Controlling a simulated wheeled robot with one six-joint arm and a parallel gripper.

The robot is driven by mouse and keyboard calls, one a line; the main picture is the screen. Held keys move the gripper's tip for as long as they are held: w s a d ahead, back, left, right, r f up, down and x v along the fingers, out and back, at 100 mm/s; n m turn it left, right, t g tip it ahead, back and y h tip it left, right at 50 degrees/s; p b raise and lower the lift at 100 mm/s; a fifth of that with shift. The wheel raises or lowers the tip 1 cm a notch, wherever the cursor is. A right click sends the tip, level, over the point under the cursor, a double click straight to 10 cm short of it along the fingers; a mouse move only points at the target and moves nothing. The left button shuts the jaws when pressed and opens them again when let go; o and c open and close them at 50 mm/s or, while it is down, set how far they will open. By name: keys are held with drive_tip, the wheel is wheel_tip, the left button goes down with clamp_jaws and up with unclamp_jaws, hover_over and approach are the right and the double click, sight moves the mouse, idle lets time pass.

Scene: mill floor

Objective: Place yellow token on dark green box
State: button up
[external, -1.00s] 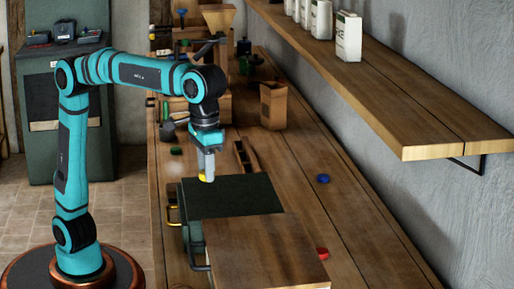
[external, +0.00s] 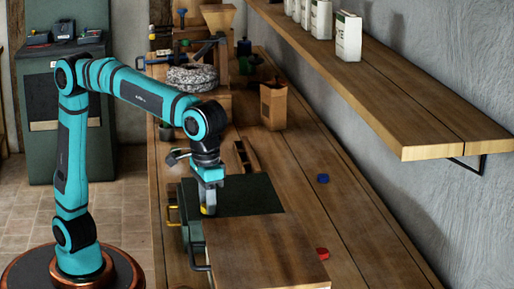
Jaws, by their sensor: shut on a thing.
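My gripper (external: 208,207) points down over the left part of the dark green box (external: 252,194) and is shut on the yellow token (external: 208,211). Only a thin yellow edge of the token shows at the fingertips. It is at or just above the box's top; I cannot tell whether it touches. The rest of the box's flat dark top is bare, and its near side is partly hidden by a wooden-topped box.
The wooden-topped box (external: 265,255) stands close in front. A blue token (external: 323,178) and a red token (external: 322,253) lie on the bench to the right. A paper bag (external: 273,105) and a millstone (external: 192,78) are behind. A shelf (external: 400,95) overhangs at right.

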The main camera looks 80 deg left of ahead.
drive_tip(key=shift+f, duration=0.2)
drive_tip(key=o, duration=0.9)
drive_tip(key=shift+o, duration=0.2)
drive_tip(key=shift+r, duration=0.1)
wheel_tip(320, 180, up, 12)
drive_tip(key=shift+r, duration=0.1)
